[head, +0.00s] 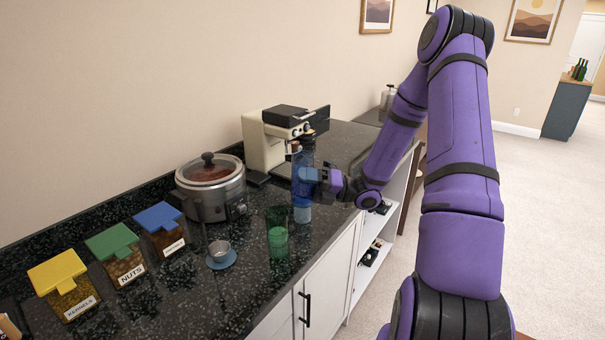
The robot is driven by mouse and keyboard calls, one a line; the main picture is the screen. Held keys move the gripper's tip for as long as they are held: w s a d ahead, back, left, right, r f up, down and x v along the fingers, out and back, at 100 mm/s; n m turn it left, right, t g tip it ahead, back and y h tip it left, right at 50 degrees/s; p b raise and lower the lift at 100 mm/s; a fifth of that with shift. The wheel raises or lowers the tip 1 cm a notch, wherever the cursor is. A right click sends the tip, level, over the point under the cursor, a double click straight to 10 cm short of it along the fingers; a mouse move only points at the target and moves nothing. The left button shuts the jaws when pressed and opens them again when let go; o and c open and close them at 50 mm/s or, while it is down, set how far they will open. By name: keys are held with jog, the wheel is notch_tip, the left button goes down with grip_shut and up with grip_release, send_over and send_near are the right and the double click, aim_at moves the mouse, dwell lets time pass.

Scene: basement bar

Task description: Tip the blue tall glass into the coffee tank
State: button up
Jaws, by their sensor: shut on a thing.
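The blue tall glass (302,199) is upright over the dark counter, left of my arm. It is see-through, with a paler band at its bottom. My gripper (312,178) reaches in from the right and is shut on the glass at about mid-height. I cannot tell whether the glass base touches the counter. A cream coffee machine (259,146) with a dark top stands behind the glass, against the wall side. The glass's upper part overlaps the machine's front right in the view. I cannot clearly pick out the tank on the machine.
A green glass (278,238) stands just in front of the blue one. A slow cooker (214,199), a small metal cup on a blue saucer (222,261), and yellow, green and blue-lidded jars (163,233) stand to the left. The counter (345,141) is clear right of the machine.

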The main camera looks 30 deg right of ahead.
jog(key=n, duration=0.2)
jog(key=n+g, duration=0.1)
jog(key=n, duration=0.1)
jog(key=n+g, duration=0.1)
jog(key=n, duration=0.2)
jog(key=shift+w+d+r, duration=0.25)
jog(key=shift+w+r, duration=0.05)
jog(key=shift+w, duration=0.1)
jog(key=shift+s+a+r+n+g, duration=0.1)
jog(key=shift+n+g, duration=0.1)
jog(key=shift+n, duration=0.25)
jog(key=shift+s+a+r+n+g, duration=0.1)
jog(key=shift+n+g, duration=0.1)
jog(key=shift+n, duration=0.25)
jog(key=shift+s+f, duration=0.1)
jog(key=shift+f, duration=0.25)
notch_tip(320, 180, down, 10)
jog(key=n, duration=0.2)
jog(key=shift+s+a+r+n+g+h, duration=0.15)
jog(key=shift+r+n+g+h, duration=0.05)
jog(key=shift+n+g+h, duration=0.1)
jog(key=shift+s+a+f+n+g+h, duration=0.1)
jog(key=shift+f+n+g+h, duration=0.2)
jog(key=shift+n, duration=0.55)
jog(key=shift+s+a+f+n+h, duration=0.1)
jog(key=shift+f+n, duration=0.25)
jog(key=shift+n, duration=0.5)
notch_tip(320, 180, up, 6)
